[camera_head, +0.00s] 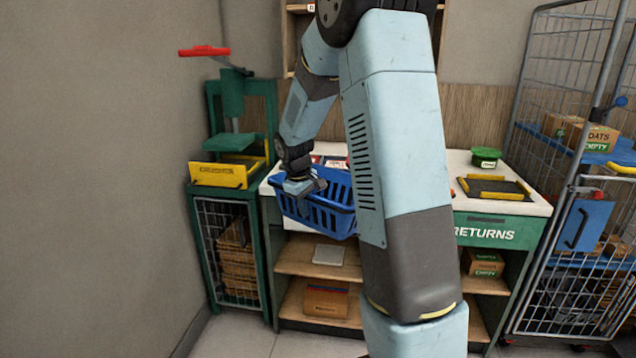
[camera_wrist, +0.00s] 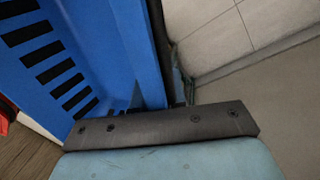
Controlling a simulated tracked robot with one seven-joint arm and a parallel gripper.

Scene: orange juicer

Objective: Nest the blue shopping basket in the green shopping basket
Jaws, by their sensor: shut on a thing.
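The blue shopping basket (camera_head: 318,212) is in front of the counter, partly behind my arm. Its slotted wall and rim fill the upper left of the wrist view (camera_wrist: 140,45). My gripper (camera_head: 308,186) is shut on the basket's near left rim. The fingertips are mostly hidden at the rim, and the basket looks slightly tilted. I cannot make out a green shopping basket in either view; my large arm link hides the middle of the counter.
The white-topped returns counter (camera_head: 541,207) has a small green tub (camera_head: 485,157) and a black-and-yellow tray (camera_head: 493,188) at right. A green press (camera_head: 231,110) stands left on a mesh-fronted cabinet. A wire cage trolley (camera_head: 567,65) stands at right. Boxes sit on the shelves below.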

